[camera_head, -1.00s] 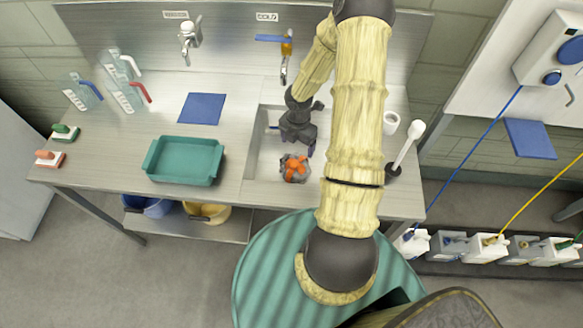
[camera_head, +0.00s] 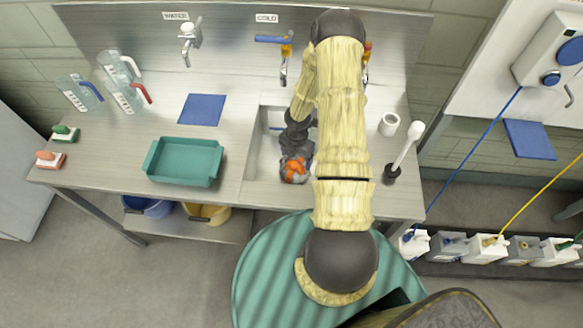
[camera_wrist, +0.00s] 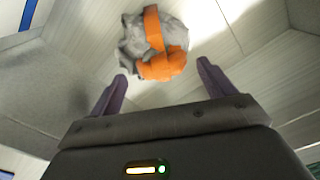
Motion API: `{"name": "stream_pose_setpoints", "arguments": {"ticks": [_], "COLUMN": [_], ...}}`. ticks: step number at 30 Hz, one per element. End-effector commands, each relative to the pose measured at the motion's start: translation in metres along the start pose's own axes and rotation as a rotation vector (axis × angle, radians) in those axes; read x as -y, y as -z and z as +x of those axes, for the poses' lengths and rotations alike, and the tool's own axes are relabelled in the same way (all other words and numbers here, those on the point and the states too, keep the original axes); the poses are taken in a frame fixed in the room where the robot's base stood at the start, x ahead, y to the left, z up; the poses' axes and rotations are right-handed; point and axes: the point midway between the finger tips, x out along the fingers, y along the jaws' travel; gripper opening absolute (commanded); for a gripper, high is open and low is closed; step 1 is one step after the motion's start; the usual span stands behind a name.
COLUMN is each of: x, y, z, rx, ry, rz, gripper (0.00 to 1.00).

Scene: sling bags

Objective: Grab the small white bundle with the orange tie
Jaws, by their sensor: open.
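The small bundle (camera_head: 297,170) is crumpled and greyish white with an orange tie. It lies in the sink basin (camera_head: 252,160) of the steel counter. In the wrist view the bundle (camera_wrist: 151,45) sits just beyond the fingertips, with the orange band across its middle and right side. My gripper (camera_wrist: 161,72) is open, its two purple fingers apart, with nothing between them. In the head view my gripper (camera_head: 297,150) is right over the bundle and hides part of it.
A teal tray (camera_head: 184,162) and a blue cloth (camera_head: 202,109) lie left of the basin. A white cup (camera_head: 389,124) and a white-handled brush (camera_head: 405,150) stand to the right. Taps are on the back wall above the basin.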

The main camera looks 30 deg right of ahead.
Motion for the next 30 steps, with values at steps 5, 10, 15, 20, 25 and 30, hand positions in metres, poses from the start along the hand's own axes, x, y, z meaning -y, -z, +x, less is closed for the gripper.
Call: {"name": "stream_pose_setpoints", "arguments": {"ticks": [5, 10, 15, 20, 25, 30], "x": [-0.001, -0.001, -0.001, -0.001, -0.001, -0.001], "y": [-0.001, -0.002, -0.002, -0.002, -0.002, -0.002], "z": [0.024, 0.029, 0.029, 0.029, 0.029, 0.029], "rx": [-0.001, 0.001, 0.0, 0.0, 0.0, 0.0], "ry": [0.002, -0.001, -0.001, 0.0, 0.0, -0.001], "rz": [-0.002, 0.001, 0.001, 0.001, 0.001, 0.001], "gripper": [0.82, 0.82, 0.82, 0.82, 0.72, 0.39]}}
